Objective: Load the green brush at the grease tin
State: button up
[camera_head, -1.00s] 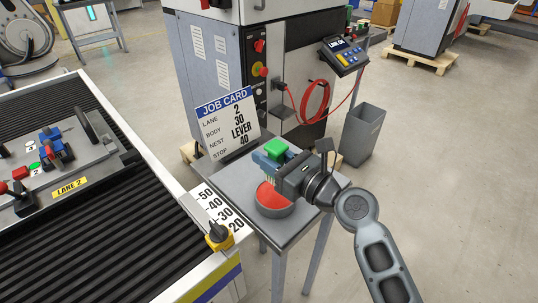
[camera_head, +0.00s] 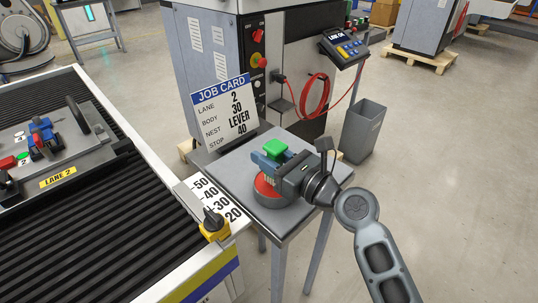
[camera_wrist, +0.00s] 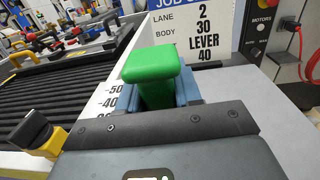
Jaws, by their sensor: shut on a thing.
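The green brush (camera_head: 275,147) is upright in my gripper (camera_head: 269,161), whose blue jaws are shut on it. Its green handle top also shows in the wrist view (camera_wrist: 152,65), between the blue jaws. Its pale bristles point down over the grease tin (camera_head: 277,204), a round, low grey tin with red grease inside. The tin stands on a small grey table, and my gripper covers part of it. I cannot tell whether the bristle tips touch the grease. The tin is not visible in the wrist view.
A job card (camera_head: 224,110) stands at the back of the small table (camera_head: 226,172). A conveyor with a scale and a yellow-black knob (camera_head: 213,224) lies to the left. A grey machine is behind, and a grey bin (camera_head: 363,130) stands on the floor to the right.

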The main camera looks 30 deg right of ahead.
aim_at(269, 141)
jog(key=shift+f, duration=0.8)
dwell(2.0)
notch_tip(269, 141, up, 8)
jog(key=p, duration=0.7)
jog(key=shift+f+p, duration=0.25)
jog(key=shift+p, duration=0.15)
dwell(0.6)
